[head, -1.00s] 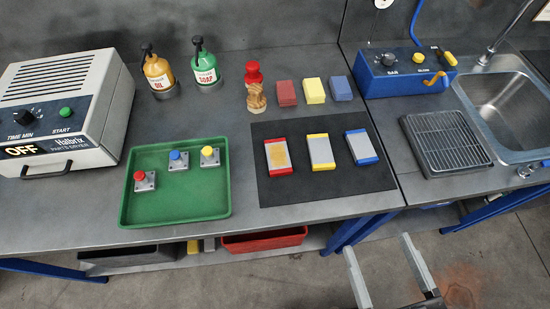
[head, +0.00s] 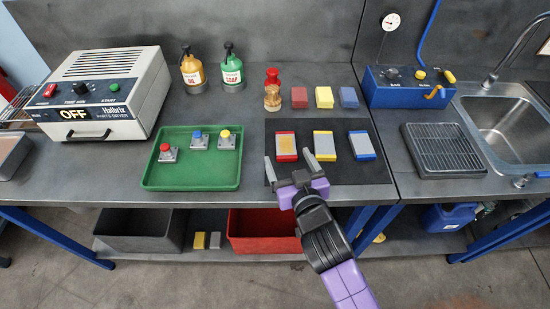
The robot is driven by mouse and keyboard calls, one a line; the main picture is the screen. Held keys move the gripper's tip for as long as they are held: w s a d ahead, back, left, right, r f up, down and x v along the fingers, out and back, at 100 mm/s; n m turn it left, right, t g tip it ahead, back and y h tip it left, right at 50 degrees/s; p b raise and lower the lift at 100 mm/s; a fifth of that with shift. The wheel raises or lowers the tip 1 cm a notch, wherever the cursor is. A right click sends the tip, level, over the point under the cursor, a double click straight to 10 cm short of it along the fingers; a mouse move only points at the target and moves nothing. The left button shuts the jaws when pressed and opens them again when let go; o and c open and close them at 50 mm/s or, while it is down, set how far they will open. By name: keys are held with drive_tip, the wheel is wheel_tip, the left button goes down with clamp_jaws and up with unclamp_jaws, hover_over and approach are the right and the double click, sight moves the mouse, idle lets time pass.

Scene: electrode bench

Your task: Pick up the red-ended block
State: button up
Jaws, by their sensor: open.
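In the picture the fingers lie to either side of the red-ended block's near end. I cannot tell how high above the mat they are. Nothing is between the fingertips that I can see as held.
A green tray (head: 191,186) with several coloured push-buttons stands left of the mat. Behind the mat are plain red (head: 299,97), yellow (head: 324,97) and blue (head: 348,97) blocks and a red-topped wooden brush (head: 272,90). A wire rack (head: 442,149) and sink lie right.

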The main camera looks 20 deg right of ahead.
sight(285, 143)
drive_tip(key=shift+s+d+f+g+h, duration=0.15)
drive_tip(key=shift+s+d+f, duration=0.05)
drive_tip(key=shift+f, duration=0.25)
drive_tip(key=shift+s+d+f+g+h, duration=0.15)
drive_tip(key=shift+s+f, duration=0.05)
drive_tip(key=shift+f, duration=0.25)
drive_tip(key=shift+w+f+m, duration=0.1)
drive_tip(key=shift+f+m, duration=0.1)
drive_tip(key=shift+m, duration=0.1)
drive_tip(key=shift+p+x, duration=0.35)
drive_tip(key=shift+x, duration=0.85)
drive_tip(key=x, duration=0.1)
drive_tip(key=p+x, duration=0.1)
drive_tip(key=x, duration=0.2)
drive_tip(key=shift+d+r, duration=0.3)
drive_tip(key=shift+d, duration=0.05)
drive_tip(key=shift+w+f+p, duration=0.25)
drive_tip(key=shift+w+p, duration=0.1)
drive_tip(key=shift+w, duration=0.25)
drive_tip(key=shift+c, duration=0.2)
clamp_jaws()
drive_tip(key=shift+r, duration=0.15)
